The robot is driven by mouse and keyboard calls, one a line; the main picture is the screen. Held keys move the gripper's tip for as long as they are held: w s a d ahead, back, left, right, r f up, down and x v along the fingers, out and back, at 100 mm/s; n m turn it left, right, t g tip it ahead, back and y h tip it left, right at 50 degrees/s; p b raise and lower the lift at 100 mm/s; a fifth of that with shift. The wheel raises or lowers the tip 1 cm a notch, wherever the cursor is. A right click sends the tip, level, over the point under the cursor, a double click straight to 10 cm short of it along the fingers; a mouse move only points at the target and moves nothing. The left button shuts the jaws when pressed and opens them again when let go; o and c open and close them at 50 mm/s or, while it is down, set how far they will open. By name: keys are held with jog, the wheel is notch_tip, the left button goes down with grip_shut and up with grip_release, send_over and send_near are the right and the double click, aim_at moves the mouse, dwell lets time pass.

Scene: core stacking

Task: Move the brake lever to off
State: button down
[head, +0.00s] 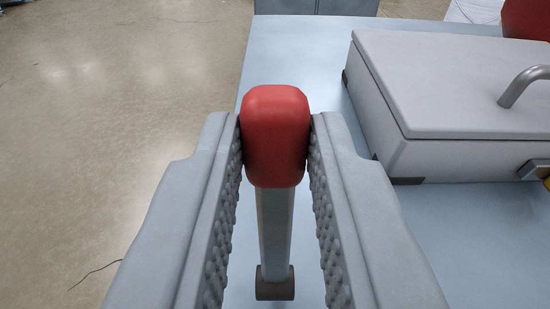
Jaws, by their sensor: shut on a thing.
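The brake lever (275,225) has a red knob (275,135) on top of a grey metal shaft. The shaft runs down to a dark pivot base (275,283) at the bottom of the picture. My gripper (276,135) is shut on the red knob, with one finger against its left side and one against its right side. The textured inner pads flank the shaft lower down, with gaps on both sides. No off marking shows.
A light blue table top (290,50) lies beneath the lever. A grey lidded box (455,100) with a metal handle (523,85) stands to the right. A red object (527,18) is partly visible at the upper right. Open floor (110,120) lies to the left.

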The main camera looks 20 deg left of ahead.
jog(key=shift+f, duration=0.1)
dwell(0.3)
jog(key=c, duration=1.3)
grip_release()
jog(key=shift+s, duration=0.1)
jog(key=v, duration=1.7)
jog(key=shift+s+d, duration=0.1)
jog(key=shift+s, duration=0.05)
